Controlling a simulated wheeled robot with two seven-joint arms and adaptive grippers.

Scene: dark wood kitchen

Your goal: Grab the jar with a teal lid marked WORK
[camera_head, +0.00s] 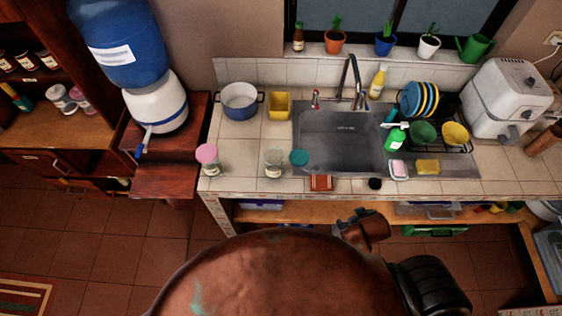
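A clear glass jar (272,163) with a pale label stands near the front edge of the tiled counter, left of the sink. A round teal lid (299,157) shows just right of it; I cannot tell whether it lies loose or sits on a jar. A pink-lidded jar (208,158) with a label stands at the counter's front left corner. The label writing is too small to read, so I cannot make out WORK. Neither of my grippers is in view.
A sink (340,135) with a tall tap fills the middle counter. A red sponge (321,183) lies at the front edge. A blue-white pot (240,101) and yellow container (278,105) stand behind the jars. A large brown rounded shape blocks the lower foreground.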

